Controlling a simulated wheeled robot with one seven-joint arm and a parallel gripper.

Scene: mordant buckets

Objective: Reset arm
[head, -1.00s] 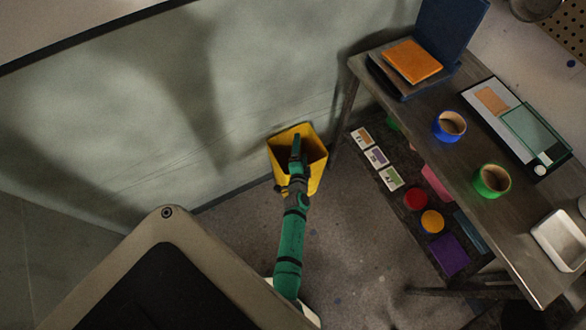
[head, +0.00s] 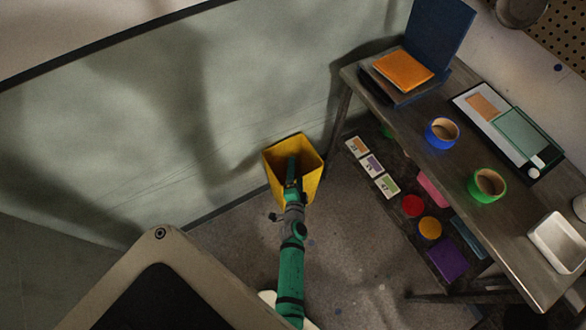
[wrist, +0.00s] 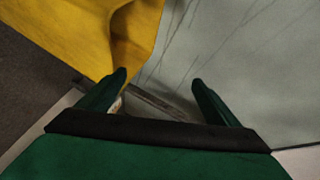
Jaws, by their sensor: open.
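My gripper (wrist: 160,88) shows in the wrist view with its two dark green fingers spread apart and nothing between them. In the head view my green arm reaches up the picture, and my gripper (head: 291,172) overlaps the mouth of a yellow bin (head: 311,182). I cannot tell how far above or inside the bin it is. In the wrist view the yellow bin (wrist: 85,30) fills the upper left, beyond the left finger, and the pale wall (wrist: 235,60) fills the right.
A dark table (head: 450,180) on the right holds a blue bucket (head: 440,137), a green bucket (head: 482,188) and a white tray (head: 558,243). Coloured items and cards lie on a lower shelf (head: 405,215). Bare floor (head: 340,250) lies between bin and table.

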